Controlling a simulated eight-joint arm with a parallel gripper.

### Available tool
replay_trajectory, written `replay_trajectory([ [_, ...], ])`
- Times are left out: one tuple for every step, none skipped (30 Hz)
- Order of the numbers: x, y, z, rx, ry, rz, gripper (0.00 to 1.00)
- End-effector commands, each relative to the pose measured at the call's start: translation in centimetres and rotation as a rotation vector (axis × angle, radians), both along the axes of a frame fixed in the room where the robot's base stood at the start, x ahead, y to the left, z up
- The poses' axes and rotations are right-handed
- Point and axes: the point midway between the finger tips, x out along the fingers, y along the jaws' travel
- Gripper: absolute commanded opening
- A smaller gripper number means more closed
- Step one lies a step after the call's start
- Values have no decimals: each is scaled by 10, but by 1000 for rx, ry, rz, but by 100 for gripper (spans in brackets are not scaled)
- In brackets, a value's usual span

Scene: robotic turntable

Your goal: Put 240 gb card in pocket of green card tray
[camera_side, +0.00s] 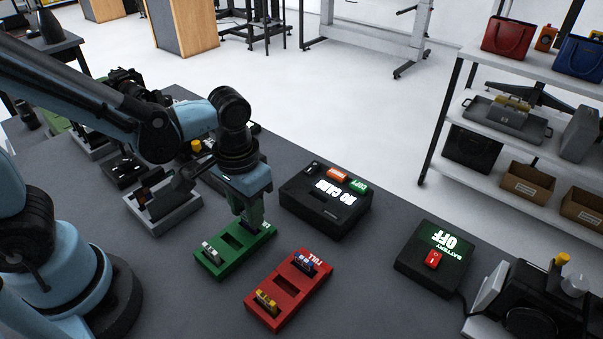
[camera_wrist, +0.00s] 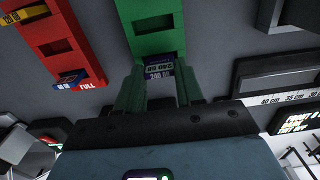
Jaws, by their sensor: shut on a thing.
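My gripper (camera_wrist: 160,90) is shut on the 240 gb card (camera_wrist: 160,68), which shows a purple label and white print between the green fingers in the wrist view. The card is at the end pocket of the green card tray (camera_wrist: 135,10); I cannot tell how deep it sits. In the side view my gripper (camera_side: 252,222) points down over the far end of the green card tray (camera_side: 208,268), and its fingers hide the card. The tray's middle pocket (camera_side: 232,240) is empty. A whitish card (camera_side: 211,252) stands in its near pocket.
A red tray (camera_side: 283,304) marked FULL lies to the right, with a yellow card (camera_side: 266,301), a blue card (camera_side: 305,264) and an empty middle pocket. A black "NO CARD" box (camera_side: 320,212) stands close behind. A battery box (camera_side: 425,270) reads OFF.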

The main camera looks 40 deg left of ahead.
Motion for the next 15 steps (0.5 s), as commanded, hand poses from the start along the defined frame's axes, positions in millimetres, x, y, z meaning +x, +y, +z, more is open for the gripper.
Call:
replay_trajectory([
  [0,0,-1,0,0,0,4],
  [0,0,-2,0,0,0,4],
  [0,0,-3,0,0,0,4],
  [0,0,-4,0,0,0,4],
  [0,0,-4,0,0,0,4],
  [0,0,-5,0,0,0,4],
  [0,0,-6,0,0,0,4],
  [0,0,-6,0,0,0,4],
  [0,0,-7,0,0,0,4],
  [0,0,-8,0,0,0,4],
  [0,0,-9,0,0,0,4],
  [0,0,-10,0,0,0,4],
  [0,0,-10,0,0,0,4],
  [0,0,-11,0,0,0,4],
  [0,0,-11,0,0,0,41],
])
